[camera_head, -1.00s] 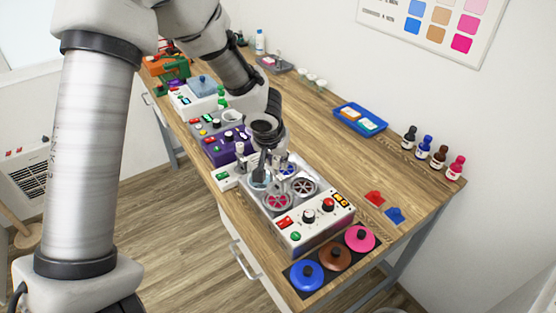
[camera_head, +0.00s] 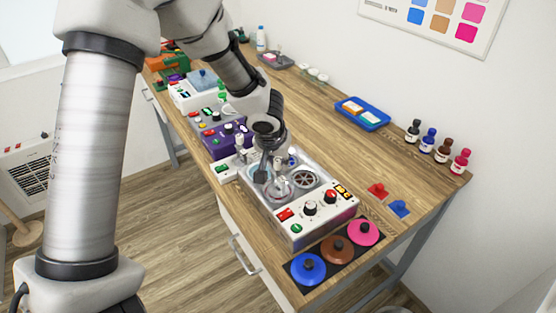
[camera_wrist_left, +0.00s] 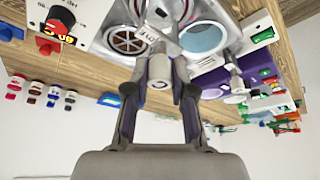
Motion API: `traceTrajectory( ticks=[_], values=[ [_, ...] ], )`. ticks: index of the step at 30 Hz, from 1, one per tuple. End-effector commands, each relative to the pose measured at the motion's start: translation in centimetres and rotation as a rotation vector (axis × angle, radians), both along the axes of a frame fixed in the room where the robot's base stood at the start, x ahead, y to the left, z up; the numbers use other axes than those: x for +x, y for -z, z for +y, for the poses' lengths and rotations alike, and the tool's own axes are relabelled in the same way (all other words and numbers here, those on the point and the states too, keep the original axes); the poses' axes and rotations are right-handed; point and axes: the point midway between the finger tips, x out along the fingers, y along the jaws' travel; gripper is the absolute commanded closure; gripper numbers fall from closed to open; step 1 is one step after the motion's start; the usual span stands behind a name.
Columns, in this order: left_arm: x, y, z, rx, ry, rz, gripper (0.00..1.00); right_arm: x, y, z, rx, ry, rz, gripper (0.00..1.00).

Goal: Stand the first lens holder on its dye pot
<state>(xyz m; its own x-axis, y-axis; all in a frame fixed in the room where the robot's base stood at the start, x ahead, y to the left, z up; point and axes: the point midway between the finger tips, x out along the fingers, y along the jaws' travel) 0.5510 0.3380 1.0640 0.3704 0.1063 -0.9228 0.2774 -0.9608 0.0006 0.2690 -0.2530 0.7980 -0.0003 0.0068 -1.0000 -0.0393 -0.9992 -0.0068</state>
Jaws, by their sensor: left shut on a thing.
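The dye machine (camera_head: 324,222) is a pale box with pots sunk in its top. A pot with a dark spoked grate (camera_head: 305,178) sits at its right; it also shows in the wrist view (camera_wrist_left: 127,40). A pot with bluish liquid (camera_wrist_left: 203,38) is beside it in the wrist view. My left gripper (camera_head: 265,177) is over the machine's left part. In the wrist view its fingers (camera_wrist_left: 160,85) are shut on the pale stem of a lens holder (camera_wrist_left: 158,70). The holder's clear, ring-like part (camera_head: 280,187) appears over the front pot, largely hiding it. I cannot tell whether they touch.
Blue (camera_head: 308,268), brown (camera_head: 337,249) and pink (camera_head: 363,232) lids lie at the near table end. Red (camera_head: 377,190) and blue (camera_head: 399,208) pieces lie to the right. A purple device (camera_head: 222,139) stands behind; a blue tray (camera_head: 362,116) and several bottles (camera_head: 442,150) line the wall.

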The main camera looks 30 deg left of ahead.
Motion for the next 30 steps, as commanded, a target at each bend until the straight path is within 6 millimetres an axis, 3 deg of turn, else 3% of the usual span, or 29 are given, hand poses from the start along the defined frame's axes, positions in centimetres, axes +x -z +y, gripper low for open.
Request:
traceTrajectory(
  ticks=[20,21,22,23,29,30],
  values=[
    [0.01,0.62,0.00,0.000,0.000,0.000,1.00,0.00,0.83,0.00,0.000,0.000,0.000,1.00],
    [0.01,0.54,0.00,0.000,0.000,0.000,0.62,0.00,0.74,0.00,0.000,0.000,0.000,1.00],
    [0.01,0.54,0.00,0.000,0.000,0.000,0.51,0.00,0.73,-0.01,0.000,0.000,0.000,1.00],
    [0.01,0.54,0.00,0.000,0.000,0.000,0.47,0.00,0.73,-0.01,0.000,0.000,0.000,1.00],
    [0.00,0.54,0.00,0.000,0.000,0.000,0.47,0.00,0.73,-0.01,0.000,0.000,0.000,1.00],
    [-0.01,0.56,0.00,0.000,0.000,0.000,0.36,0.00,0.74,0.00,0.000,0.000,0.000,1.00]
  ],
)
